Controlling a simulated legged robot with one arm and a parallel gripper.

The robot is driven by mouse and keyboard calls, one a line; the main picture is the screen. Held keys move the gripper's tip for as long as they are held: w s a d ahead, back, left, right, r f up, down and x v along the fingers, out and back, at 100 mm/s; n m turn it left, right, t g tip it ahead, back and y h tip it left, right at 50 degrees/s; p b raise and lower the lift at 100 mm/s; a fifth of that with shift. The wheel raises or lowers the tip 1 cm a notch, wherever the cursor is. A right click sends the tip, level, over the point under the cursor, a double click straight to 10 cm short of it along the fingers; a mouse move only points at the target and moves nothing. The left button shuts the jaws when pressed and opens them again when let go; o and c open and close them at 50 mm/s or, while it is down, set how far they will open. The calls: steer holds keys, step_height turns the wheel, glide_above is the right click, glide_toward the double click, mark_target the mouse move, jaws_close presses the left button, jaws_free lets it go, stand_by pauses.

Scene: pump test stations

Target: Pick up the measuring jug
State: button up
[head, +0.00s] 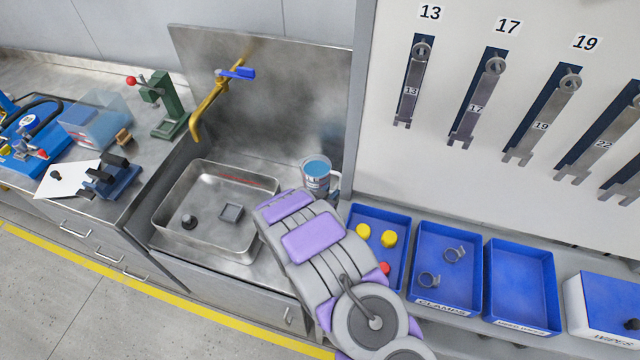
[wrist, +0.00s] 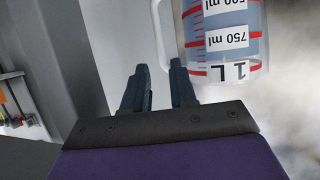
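The measuring jug (head: 316,174) is clear with blue liquid and stands upright at the back right of the sink bench in the head view. Its lower part is hidden behind my arm. In the wrist view the jug (wrist: 222,40) appears upside down at top right, with red marks and "1 L" and "750 ml" labels. Its pale handle (wrist: 157,35) lies on the left, its end in line with the gap between my fingertips. My gripper (wrist: 159,72) has its two dark fingers apart; I cannot tell whether either touches the handle.
A metal basin (head: 180,225) holding small dark parts sits left of my arm. A brass tap (head: 205,108) with a blue lever rises behind it. Blue trays (head: 520,285) stand to the right, below a white board (head: 470,190) of hanging spanners. A metal panel edges the jug's right.

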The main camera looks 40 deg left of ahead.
mark_target(340, 180)
steer(key=x, duration=0.2)
steer(key=b+x, duration=0.1)
steer(key=x, duration=0.1)
steer(key=r+x, duration=0.1)
steer(key=x, duration=0.2)
steer(key=shift+w+a, duration=0.15)
steer(key=shift+d+r, duration=0.1)
steer(key=shift+d, duration=0.15)
steer(key=c, duration=0.4)
jaws_close()
steer(key=shift+a, duration=0.2)
stand_by(0.5)
